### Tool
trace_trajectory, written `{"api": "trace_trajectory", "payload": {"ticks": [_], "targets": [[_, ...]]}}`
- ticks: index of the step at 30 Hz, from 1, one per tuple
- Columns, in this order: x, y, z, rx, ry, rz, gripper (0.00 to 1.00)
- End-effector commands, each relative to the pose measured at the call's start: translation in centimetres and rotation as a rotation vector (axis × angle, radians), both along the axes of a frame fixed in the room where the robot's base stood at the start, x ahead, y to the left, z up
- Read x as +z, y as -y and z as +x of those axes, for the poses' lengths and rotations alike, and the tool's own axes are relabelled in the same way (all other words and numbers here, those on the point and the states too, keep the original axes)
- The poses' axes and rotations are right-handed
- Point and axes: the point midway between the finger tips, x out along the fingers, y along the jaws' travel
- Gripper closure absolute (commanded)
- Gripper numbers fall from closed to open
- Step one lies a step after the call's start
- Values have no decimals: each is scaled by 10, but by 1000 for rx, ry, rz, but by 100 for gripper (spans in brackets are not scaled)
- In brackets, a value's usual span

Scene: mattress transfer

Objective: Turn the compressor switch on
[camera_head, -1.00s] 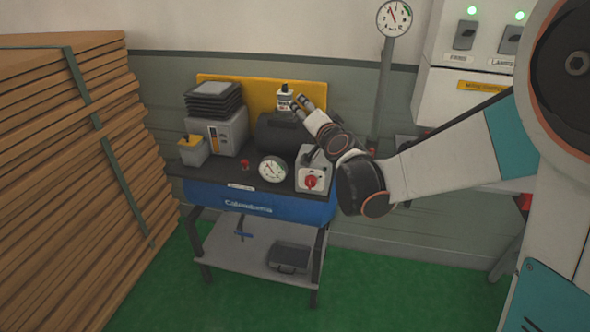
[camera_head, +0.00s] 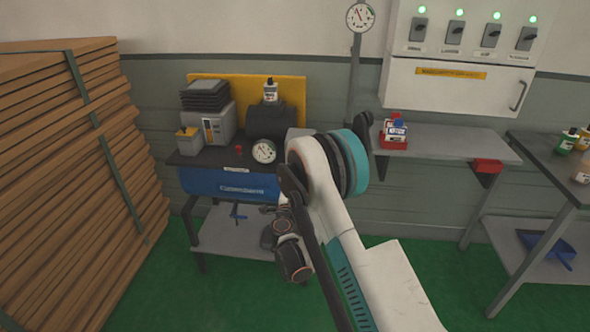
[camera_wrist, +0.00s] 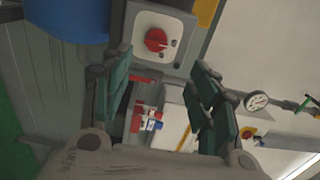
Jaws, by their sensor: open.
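The compressor switch is a red rotary knob (camera_wrist: 157,40) on a pale switch box (camera_wrist: 178,22), near the top of the wrist view. My gripper (camera_wrist: 160,66) is open and empty, with its dark green fingers spread on either side below the knob. No contact with the knob is visible. In the head view the compressor (camera_head: 228,187), with its blue tank, stands at centre left. My arm covers its right end there, so the knob is hidden and only a light corner of the switch box seems to show. The fingers are not clear in the head view.
A wood stack (camera_head: 70,180) stands at left. A wall shelf (camera_head: 450,145) with a red-and-white item (camera_head: 396,130) is at right, below a switch panel (camera_head: 465,35). Green floor is open in front.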

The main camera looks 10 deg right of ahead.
Motion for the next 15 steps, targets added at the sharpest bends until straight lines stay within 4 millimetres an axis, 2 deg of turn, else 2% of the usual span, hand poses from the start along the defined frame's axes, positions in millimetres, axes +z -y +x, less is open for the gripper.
{"api": "trace_trajectory", "payload": {"ticks": [4, 7, 15], "targets": [[-7, 3, 4, -10, -2, 10, 45], [-8, 7, 14, -11, -2, 10, 45], [-8, 23, 62, -10, -2, 9, 45]]}}
